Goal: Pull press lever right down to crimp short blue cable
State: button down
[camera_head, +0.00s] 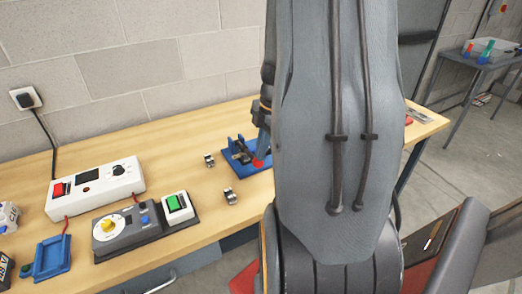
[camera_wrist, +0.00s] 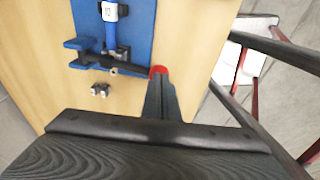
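The press has a blue base, seen in the head view (camera_head: 240,170) and the wrist view (camera_wrist: 140,30). Its dark lever (camera_wrist: 128,71) runs sideways to a red knob (camera_wrist: 158,71); the knob also shows in the head view (camera_head: 257,163). My gripper (camera_wrist: 160,84) has its fingers close together, with the tips right at the knob, which does not appear to be between them. Contact cannot be told for sure.
Small metal clips lie on the wooden table (camera_head: 190,135), one left of the press (camera_head: 209,160) and one in front (camera_head: 230,196). A white control box (camera_head: 95,190), a grey dial unit (camera_head: 125,232) and a blue tray (camera_head: 52,258) stand at the left. My arm hides the table's middle right.

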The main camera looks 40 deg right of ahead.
jog(key=shift+s+a+f+b, duration=0.1)
jog(key=shift+s+f+b, duration=0.05)
jog(key=shift+f+b, duration=0.5)
jog(key=shift+s+f+b, duration=0.15)
jog(key=shift+f+b, duration=0.45)
jog(key=shift+s+a+f, duration=0.2)
jog(key=shift+s+f, duration=0.1)
jog(key=shift+s, duration=0.05)
jog(key=s+d+r, duration=0.1)
jog(key=s+r, duration=0.2)
jog(key=r, duration=1.1)
jog(key=shift+s+d+r, duration=0.15)
jog(key=shift+d, duration=0.2)
